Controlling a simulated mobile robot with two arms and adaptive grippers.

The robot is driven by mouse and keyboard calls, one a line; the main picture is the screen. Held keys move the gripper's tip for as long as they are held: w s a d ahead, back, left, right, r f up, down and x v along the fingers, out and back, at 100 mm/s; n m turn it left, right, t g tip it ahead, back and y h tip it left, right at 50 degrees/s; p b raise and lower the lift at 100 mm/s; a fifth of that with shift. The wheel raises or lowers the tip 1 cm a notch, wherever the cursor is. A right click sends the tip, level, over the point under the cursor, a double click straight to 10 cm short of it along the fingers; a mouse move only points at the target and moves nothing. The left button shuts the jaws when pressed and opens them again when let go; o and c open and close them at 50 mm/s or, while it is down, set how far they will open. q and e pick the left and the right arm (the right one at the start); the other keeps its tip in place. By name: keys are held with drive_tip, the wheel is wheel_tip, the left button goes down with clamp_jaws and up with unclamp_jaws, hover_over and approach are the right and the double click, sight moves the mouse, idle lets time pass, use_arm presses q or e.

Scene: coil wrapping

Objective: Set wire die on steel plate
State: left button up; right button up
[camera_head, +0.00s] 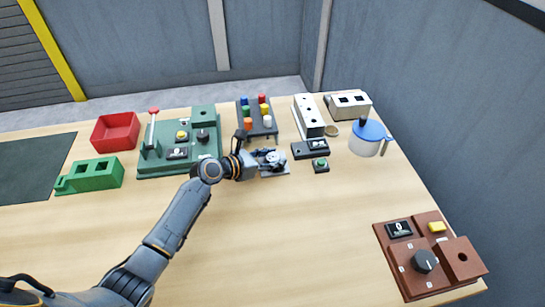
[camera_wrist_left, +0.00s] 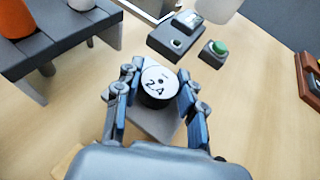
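The wire die is a short black cylinder with a white top marked "2.4" (camera_wrist_left: 158,80). In the left wrist view it sits between the fingertips of my left gripper (camera_wrist_left: 160,88), with a blue-padded finger close against each side. The steel plate (camera_wrist_left: 155,125) is a thin grey square on the table below the die; whether the die's underside touches it is hidden. In the head view my left gripper (camera_head: 270,158) is over the plate (camera_head: 279,174), and its fingers mostly hide the die. My right gripper is not in view.
A black rack with coloured pegs (camera_head: 258,118) stands behind the gripper. A small box with a green button (camera_head: 320,164), a black device (camera_head: 310,149) and a blue-lidded jug (camera_head: 369,140) are to the right. A green machine (camera_head: 160,164) is left.

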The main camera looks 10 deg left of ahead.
use_arm(q)
drive_tip(key=o, duration=0.3)
drive_tip(key=shift+r, duration=0.1)
drive_tip(key=v, duration=1.2)
drive_tip(key=shift+s, duration=0.1)
